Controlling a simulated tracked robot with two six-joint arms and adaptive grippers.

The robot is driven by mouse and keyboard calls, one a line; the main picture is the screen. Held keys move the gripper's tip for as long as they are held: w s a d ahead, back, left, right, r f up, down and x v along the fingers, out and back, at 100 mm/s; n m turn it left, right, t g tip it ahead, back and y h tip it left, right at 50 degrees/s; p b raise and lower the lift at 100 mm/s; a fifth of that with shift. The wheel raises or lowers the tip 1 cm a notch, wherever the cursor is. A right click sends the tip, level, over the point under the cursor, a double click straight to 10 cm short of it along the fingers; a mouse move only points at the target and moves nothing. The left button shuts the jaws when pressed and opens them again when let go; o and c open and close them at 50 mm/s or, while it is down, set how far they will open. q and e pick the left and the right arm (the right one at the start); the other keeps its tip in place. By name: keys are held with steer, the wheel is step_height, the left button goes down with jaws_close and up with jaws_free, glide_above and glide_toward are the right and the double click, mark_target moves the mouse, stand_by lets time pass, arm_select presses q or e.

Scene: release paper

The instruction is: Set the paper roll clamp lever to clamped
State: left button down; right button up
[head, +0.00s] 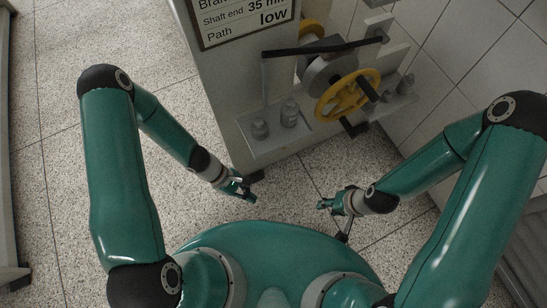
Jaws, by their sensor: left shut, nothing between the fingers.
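The paper roll mechanism stands at the top of the head view, with a grey roll (322,72) and a yellow spoked handwheel (347,96) in front of it. A long black bar (318,49) runs across above the roll; I cannot tell for sure whether it is the clamp lever, nor its setting. My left gripper (249,197) is shut and empty, low in front of the cabinet. My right gripper (324,204) is to its right, below the handwheel and apart from the mechanism. Its fingers are too small to read.
A pale cabinet (215,90) carries a sign (243,14) reading "Shaft end 35 mm" and "Path low". Two grey weights (289,113) (260,129) sit on a shelf (249,149). A tiled wall (450,50) is at right. The speckled floor is open at left.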

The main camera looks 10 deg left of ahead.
arm_select(q)
steer(key=w+a+f+n+t+h+b, duration=0.1)
steer(key=w+a+f+n+t+b, duration=0.3)
steer(key=w+f+n+t+b, duration=0.8)
steer(key=w+d+f+g, duration=0.3)
steer(key=w+d, duration=0.4)
steer(key=w, duration=0.4)
steer(key=shift+w+d+f, duration=0.2)
steer(key=shift+d+f, duration=0.15)
steer(key=shift+f, duration=0.3)
arm_select(e)
step_height(320, 180, down, 14)
steer(key=shift+f, duration=0.2)
arm_select(q)
steer(key=shift+w+d+r, duration=0.4)
steer(key=shift+w, duration=0.1)
arm_select(e)
steer(key=shift+r, duration=0.15)
